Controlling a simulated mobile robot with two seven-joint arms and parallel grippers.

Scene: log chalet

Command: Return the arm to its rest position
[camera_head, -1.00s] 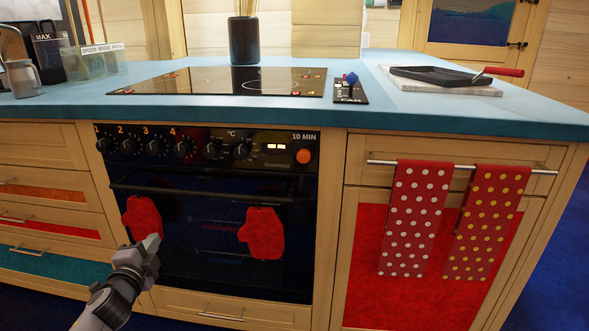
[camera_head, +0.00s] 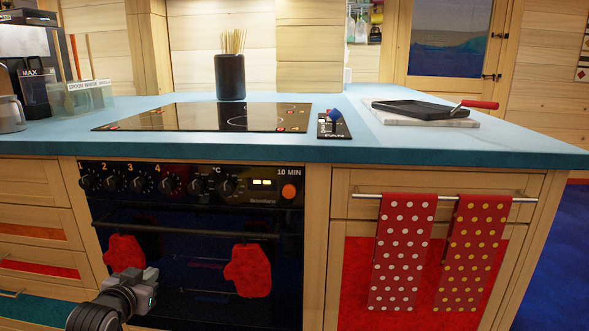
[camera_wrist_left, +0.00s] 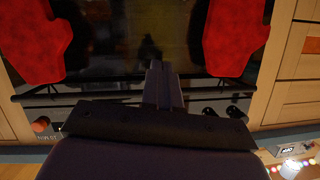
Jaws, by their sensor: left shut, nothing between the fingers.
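My left gripper (camera_head: 150,275) shows low at the left in the head view, in front of the black oven door (camera_head: 195,255). It is shut with nothing in it. It stands near the lower edge of the left red oven mitt (camera_head: 124,251); I cannot tell whether they touch. In the left wrist view, my left gripper (camera_wrist_left: 157,70) points at the dark oven glass between the left-hand red mitt (camera_wrist_left: 32,40) and the right-hand red mitt (camera_wrist_left: 233,35). My right arm and gripper are not in view.
The blue counter (camera_head: 300,150) with the black cooktop (camera_head: 200,117) is above the oven. A pan (camera_head: 420,109) lies on a pale board at the right. Two dotted towels, one red and white (camera_head: 402,250), hang from a rail (camera_head: 450,197). Blue floor (camera_head: 560,255) shows at the far right.

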